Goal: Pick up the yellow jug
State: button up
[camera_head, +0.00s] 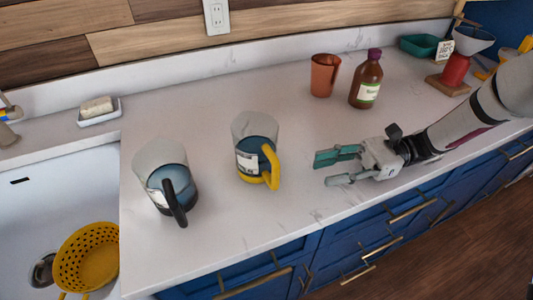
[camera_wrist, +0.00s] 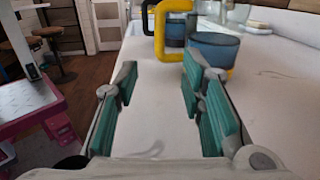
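The yellow jug (camera_head: 254,150) stands upright on the white counter, clear-walled with blue contents, a white label and a yellow handle facing my gripper side. In the wrist view its yellow handle (camera_wrist: 170,32) and blue lower part show ahead, beyond the fingertips. A similar jug with a black handle (camera_head: 165,180) stands to its left. My gripper (camera_head: 332,169) is to the right of the yellow jug, low over the counter and apart from it. In the wrist view the green-padded fingers (camera_wrist: 160,95) are spread wide with nothing between them.
A terracotta cup (camera_head: 324,75) and a brown bottle with a purple cap (camera_head: 367,79) stand behind my gripper. A soap dish (camera_head: 99,112) and a sink with a yellow colander (camera_head: 87,257) are at left. The counter (camera_head: 285,215) between gripper and jug is clear, near its front edge.

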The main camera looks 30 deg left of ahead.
aim_at(276, 178)
jog(key=x, duration=0.6)
jog(key=shift+s+p, duration=0.2)
jog(key=shift+p, duration=0.15)
jog(key=shift+r+p+x, duration=0.2)
jog(key=shift+p+x, duration=0.05)
jog(key=shift+x, duration=1.15)
jog(key=shift+r+p+x, duration=0.2)
jog(key=shift+x, duration=1.2)
jog(key=shift+a, duration=0.1)
grip_shut()
